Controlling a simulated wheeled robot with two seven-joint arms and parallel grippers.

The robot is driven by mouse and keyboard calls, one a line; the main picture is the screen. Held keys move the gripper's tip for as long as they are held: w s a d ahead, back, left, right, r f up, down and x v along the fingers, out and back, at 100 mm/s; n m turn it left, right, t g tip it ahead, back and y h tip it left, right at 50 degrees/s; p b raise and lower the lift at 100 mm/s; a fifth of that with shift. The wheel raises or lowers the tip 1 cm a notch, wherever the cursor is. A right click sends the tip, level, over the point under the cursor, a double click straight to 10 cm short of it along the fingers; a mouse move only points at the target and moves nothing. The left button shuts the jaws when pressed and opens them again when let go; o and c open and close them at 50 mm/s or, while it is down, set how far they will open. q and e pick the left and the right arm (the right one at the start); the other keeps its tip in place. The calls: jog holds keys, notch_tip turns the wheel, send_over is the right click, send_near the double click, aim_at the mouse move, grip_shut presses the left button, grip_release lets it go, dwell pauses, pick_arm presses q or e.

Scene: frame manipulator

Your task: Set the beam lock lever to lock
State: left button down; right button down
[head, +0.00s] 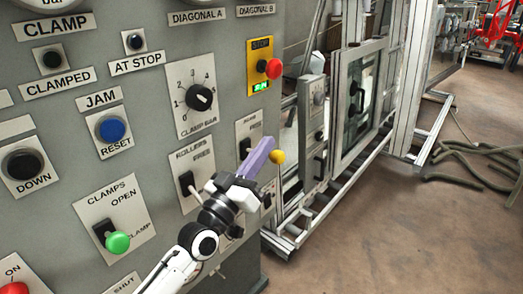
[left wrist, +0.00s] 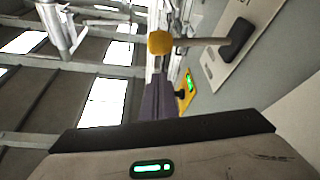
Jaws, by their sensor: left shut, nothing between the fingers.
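The lever with a yellow ball knob (head: 277,157) stands out from a small pale plate (head: 249,126) at the panel's right edge. The plate's lettering is too small to read surely, and my gripper hides part of the lever. In the left wrist view, the yellow knob (left wrist: 160,43) sits on a grey rod running right to a black base (left wrist: 233,40). My left gripper (head: 267,145) has its purple fingers shut and empty, just left of the knob. In the left wrist view, the fingertips (left wrist: 159,78) lie just below the knob; I cannot tell whether they touch. My right gripper is not in view.
The grey panel carries a yellow plate with a red knob (head: 273,68), a clamp bar dial (head: 199,98), a rollers switch (head: 187,184) and a green clamps lever (head: 118,242). A metal frame (head: 350,160) stands behind at right. Open floor (head: 400,240) lies to the right.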

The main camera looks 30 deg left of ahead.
pick_arm(q)
notch_tip(320, 180, up, 8)
jog(key=p, duration=0.1)
dwell(0.4)
jog(key=s+d+f+m+g+h, duration=0.1)
jog(key=s+d+f+g, duration=0.1)
jog(key=f, duration=0.4)
jog(key=s+d+f+m+g, duration=0.2)
jog(key=f+g, duration=0.1)
jog(key=f, duration=0.2)
jog(key=s+d+f+g, duration=0.1)
jog(key=s+f+g, duration=0.1)
jog(key=s+f, duration=0.6)
jog(key=s+d+f+m+g+y, duration=0.1)
jog(key=s+f+g, duration=0.2)
jog(key=s+f, duration=0.6)
jog(key=s+d+f+g, duration=0.1)
jog(key=s+f+g, duration=0.2)
jog(key=s+f, duration=0.5)
notch_tip(320, 180, down, 9)
jog(key=shift+s+d+f+m+y, duration=0.15)
jog(key=shift+d+m+y, duration=0.05)
jog(key=shift+m+y, duration=0.1)
jog(key=shift+a, duration=0.1)
